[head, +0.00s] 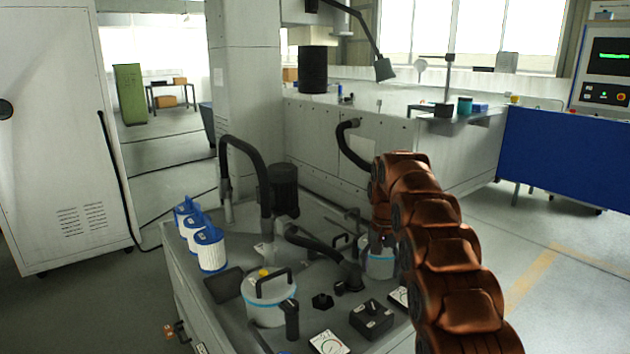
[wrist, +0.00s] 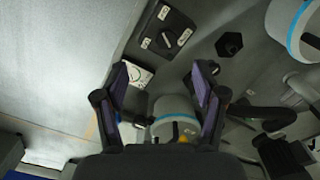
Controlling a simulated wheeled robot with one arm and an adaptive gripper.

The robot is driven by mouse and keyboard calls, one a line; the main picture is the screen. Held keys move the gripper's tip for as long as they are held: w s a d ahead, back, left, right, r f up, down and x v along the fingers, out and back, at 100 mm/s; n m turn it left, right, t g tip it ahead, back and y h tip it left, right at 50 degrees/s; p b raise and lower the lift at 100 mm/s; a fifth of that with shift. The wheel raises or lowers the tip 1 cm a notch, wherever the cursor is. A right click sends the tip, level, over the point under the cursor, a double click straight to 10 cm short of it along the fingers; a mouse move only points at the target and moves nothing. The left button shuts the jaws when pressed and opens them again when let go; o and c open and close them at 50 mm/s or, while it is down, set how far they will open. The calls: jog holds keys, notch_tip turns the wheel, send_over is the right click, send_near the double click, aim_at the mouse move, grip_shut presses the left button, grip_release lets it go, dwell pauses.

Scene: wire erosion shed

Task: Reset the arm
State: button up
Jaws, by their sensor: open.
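My arm (head: 445,255), a chain of copper-coloured segments, rises from the lower right and bends over the right side of the machine tank top. Beyond the fingers are a white dial plate (wrist: 138,74) and a white canister (wrist: 172,108) with a yellow knob, partly covered by the gripper. I cannot tell the exact height above them.
The grey tank top (head: 215,285) carries a yellow-knobbed canister (head: 270,305), another canister (head: 379,262) near my arm, a black switch box (head: 371,320), a hex knob (head: 322,300), black hoses (head: 250,155) and blue-topped filters (head: 209,252). Open floor (head: 570,295) lies at the right.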

jog(key=s+r+n+p, duration=0.15)
jog(key=s+r, duration=0.25)
jog(key=s, duration=0.4)
jog(key=s+r+p, duration=0.2)
jog(key=s+r, duration=0.2)
jog(key=s, duration=0.3)
jog(key=s+r+p, duration=0.2)
jog(key=s+r, duration=0.2)
jog(key=s, duration=0.4)
jog(key=s+f+n+g+p, duration=0.1)
jog(key=s+p, duration=0.3)
jog(key=s, duration=2.4)
jog(key=shift+d+f+n+g+p, duration=0.15)
jog(key=shift+f+n+g+p, duration=0.15)
jog(key=shift+n, duration=0.45)
jog(key=shift+o, duration=0.2)
